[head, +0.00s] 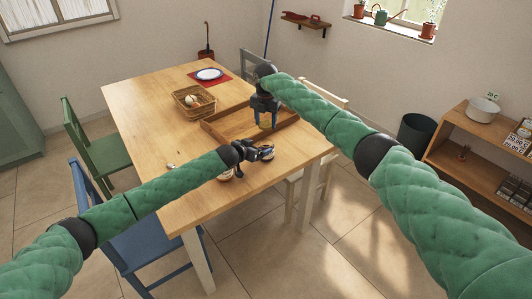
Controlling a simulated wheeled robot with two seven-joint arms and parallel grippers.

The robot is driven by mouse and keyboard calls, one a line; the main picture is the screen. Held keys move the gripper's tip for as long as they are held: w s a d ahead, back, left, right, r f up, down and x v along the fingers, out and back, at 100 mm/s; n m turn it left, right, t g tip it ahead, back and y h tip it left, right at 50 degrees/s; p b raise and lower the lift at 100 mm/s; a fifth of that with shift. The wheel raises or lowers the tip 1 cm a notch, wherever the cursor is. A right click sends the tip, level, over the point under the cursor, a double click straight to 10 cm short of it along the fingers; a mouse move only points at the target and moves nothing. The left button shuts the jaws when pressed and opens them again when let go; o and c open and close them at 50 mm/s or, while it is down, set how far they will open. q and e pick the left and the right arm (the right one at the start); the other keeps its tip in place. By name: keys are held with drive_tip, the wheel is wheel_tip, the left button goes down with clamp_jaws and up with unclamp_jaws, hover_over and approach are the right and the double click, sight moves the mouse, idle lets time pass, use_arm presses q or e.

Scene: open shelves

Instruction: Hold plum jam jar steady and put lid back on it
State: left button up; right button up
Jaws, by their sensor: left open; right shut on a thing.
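My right gripper (265,112) points down over the wooden tray on the table. It is shut on a small yellowish thing (266,121); I cannot tell whether this is a jar or a lid. My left gripper (266,152) is open, low over the table's near right part, to the front of the tray. Small round things (226,176) show at the table's near edge just below my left wrist, partly hidden by it. I cannot make out which thing is the plum jam jar or its lid.
The wooden tray (215,130) lies on the table (150,120). A wicker basket (180,103) and a plate (209,74) on a red mat stand farther back. Chairs surround the table. Open shelves (445,150) with a pot (482,109) and a dark bin (415,133) are at right.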

sight(264, 148)
use_arm(q)
drive_tip(key=shift+w+d+f, duration=0.1)
drive_tip(key=shift+w+f, duration=0.05)
drive_tip(key=shift+f, duration=0.45)
drive_tip(key=shift+w+d+f, duration=0.1)
drive_tip(key=shift+f, duration=0.5)
drive_tip(key=x, duration=0.5)
drive_tip(key=shift+f, duration=0.1)
drive_tip(key=shift+x, duration=0.85)
drive_tip(key=c, duration=1.5)
use_arm(e)
drive_tip(key=shift+f, duration=2.45)
drive_tip(key=shift+f, duration=0.1)
drive_tip(key=shift+f, duration=0.8)
